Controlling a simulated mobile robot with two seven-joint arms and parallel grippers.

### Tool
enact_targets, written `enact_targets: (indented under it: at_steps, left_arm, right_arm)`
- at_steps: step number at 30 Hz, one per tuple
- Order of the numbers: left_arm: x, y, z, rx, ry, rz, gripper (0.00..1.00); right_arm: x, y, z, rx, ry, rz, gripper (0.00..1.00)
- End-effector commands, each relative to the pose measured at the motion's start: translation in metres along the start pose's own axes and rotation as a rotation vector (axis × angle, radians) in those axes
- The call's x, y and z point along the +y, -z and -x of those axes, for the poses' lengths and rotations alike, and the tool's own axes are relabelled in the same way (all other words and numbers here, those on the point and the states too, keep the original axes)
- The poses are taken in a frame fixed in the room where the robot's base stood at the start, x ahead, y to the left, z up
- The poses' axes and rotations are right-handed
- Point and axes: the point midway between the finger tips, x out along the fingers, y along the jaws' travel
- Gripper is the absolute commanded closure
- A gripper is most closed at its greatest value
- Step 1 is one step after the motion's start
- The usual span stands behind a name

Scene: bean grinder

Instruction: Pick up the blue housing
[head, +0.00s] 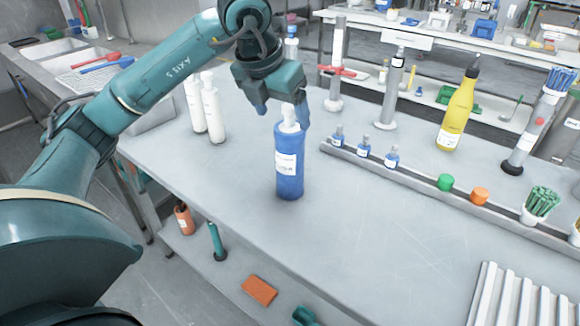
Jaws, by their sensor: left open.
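The blue housing (289,178) looks like an upright blue cylinder with a white label and a white narrow top. It stands on the grey table (235,240). My left gripper (282,112) is open at the housing's white top, pointing down, with one finger to each side of it in the picture. I cannot tell whether the fingers touch it. The right gripper is not in view.
Two white bottles (213,112) stand left of the housing. A yellow bottle (457,112) stands behind the rail. The table's front middle is clear.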

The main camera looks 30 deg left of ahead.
Motion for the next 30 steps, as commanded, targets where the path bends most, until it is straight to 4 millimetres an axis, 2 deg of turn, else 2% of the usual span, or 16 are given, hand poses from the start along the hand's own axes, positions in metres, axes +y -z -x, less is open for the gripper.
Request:
enact_targets:
  at_steps: [6,9,17,30]
  left_arm:
    - [-0.005,0.000,-0.034,0.005,0.000,0.000,0.23]
    - [-0.005,0.000,-0.043,0.003,0.000,-0.001,0.23]
    - [-0.005,0.000,-0.046,0.001,0.001,-0.001,0.23]
    - [-0.005,0.000,-0.046,0.001,0.001,-0.001,0.57]
  right_arm:
    - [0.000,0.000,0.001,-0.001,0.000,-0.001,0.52]
    - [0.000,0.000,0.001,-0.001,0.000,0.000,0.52]
    - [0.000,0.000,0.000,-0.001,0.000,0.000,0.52]
    - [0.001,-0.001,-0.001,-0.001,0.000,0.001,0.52]
